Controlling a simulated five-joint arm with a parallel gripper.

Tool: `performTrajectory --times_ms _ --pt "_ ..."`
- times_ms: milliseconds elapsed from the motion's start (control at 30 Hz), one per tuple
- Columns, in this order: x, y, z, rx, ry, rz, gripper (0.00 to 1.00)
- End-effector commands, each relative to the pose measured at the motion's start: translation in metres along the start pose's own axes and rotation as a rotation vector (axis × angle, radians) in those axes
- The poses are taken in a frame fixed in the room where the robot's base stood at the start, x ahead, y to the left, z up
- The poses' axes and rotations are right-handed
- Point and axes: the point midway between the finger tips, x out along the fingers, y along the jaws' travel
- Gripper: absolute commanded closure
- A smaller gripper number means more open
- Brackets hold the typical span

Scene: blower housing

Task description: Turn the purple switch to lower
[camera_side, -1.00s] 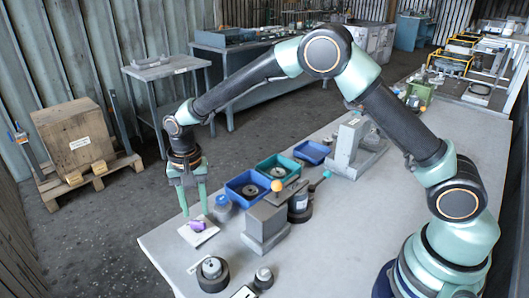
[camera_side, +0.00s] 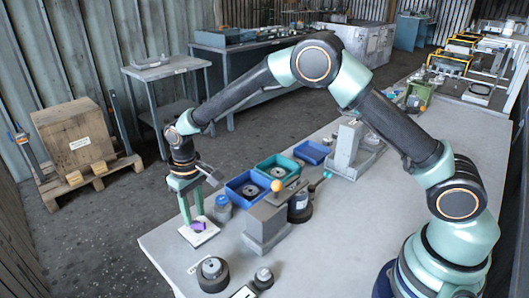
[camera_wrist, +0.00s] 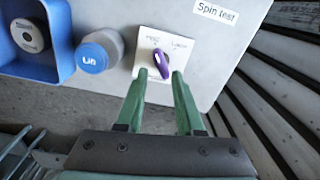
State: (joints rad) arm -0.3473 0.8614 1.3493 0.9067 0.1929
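The purple switch (camera_side: 199,226) sits on a white plate (camera_side: 208,236) at the near left edge of the bench. In the wrist view the purple switch (camera_wrist: 161,64) is an elongated knob, tilted, its narrow end towards the top left. The plate (camera_wrist: 146,42) bears two small labels; the right one reads "Lower", the left is too blurred to read. My gripper (camera_side: 194,219) is open, its green fingers pointing down at the plate. In the wrist view my gripper (camera_wrist: 160,72) has one fingertip on each side of the switch. Contact cannot be told.
A bottle with a blue lid (camera_wrist: 92,58) stands just left of the plate in the wrist view, with a blue tray (camera_wrist: 62,38) beyond it. A grey block with an orange knob (camera_side: 268,222) stands right of the switch. A "Spin test" label (camera_wrist: 215,13) lies nearby.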

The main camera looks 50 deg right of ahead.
Motion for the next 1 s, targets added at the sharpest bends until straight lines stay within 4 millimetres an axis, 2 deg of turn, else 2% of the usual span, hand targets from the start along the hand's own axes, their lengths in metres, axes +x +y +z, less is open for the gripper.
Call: performTrajectory --times_ms 33,367,600,900,933,1000 --pt "0.013 0.001 0.009 -0.065 -0.029 0.005 0.60" --pt "0.011 -0.001 0.009 -0.456 -0.028 -0.001 0.60" --pt "0.023 -0.002 0.009 -0.460 -0.027 -0.001 0.60" --pt "0.024 -0.002 0.008 -0.458 -0.025 -0.001 0.60" --pt "0.024 -0.002 0.008 -0.458 -0.025 -0.001 0.68" --pt "0.023 -0.002 0.008 -0.457 -0.024 -0.001 0.94"
